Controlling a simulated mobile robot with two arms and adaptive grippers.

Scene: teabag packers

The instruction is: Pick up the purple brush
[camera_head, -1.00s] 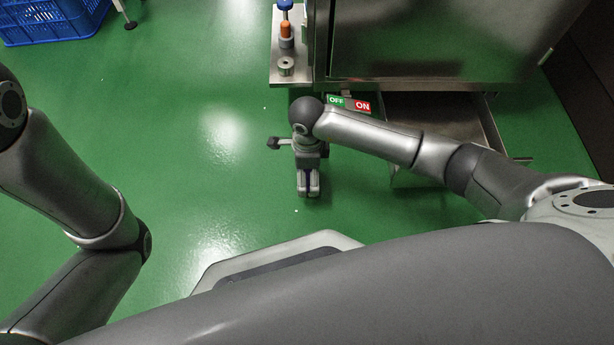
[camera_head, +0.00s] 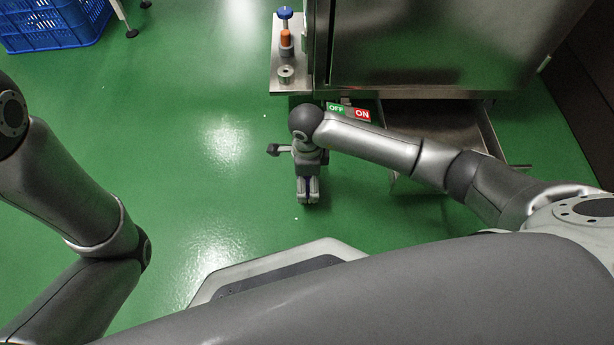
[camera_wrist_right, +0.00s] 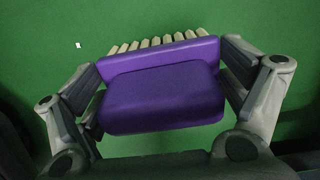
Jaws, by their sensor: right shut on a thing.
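The purple brush (camera_wrist_right: 162,98) has a block-shaped purple body with a row of cream bristle tufts along its far edge. It fills the middle of the right wrist view, with green floor behind it. My right gripper (camera_wrist_right: 160,88) is shut on the brush, one finger against each end. In the head view my right gripper (camera_head: 308,190) hangs over the floor below the metal machine. The brush can hardly be made out there. My left arm shows at the left of the head view, but its gripper is outside the picture.
A metal machine (camera_head: 440,45) with an open drawer (camera_head: 440,125) stands at the upper right. A narrow metal shelf (camera_head: 277,62) beside it holds a blue-topped item (camera_head: 285,14). A blue crate (camera_head: 50,25) is at the upper left. Green floor between them is clear.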

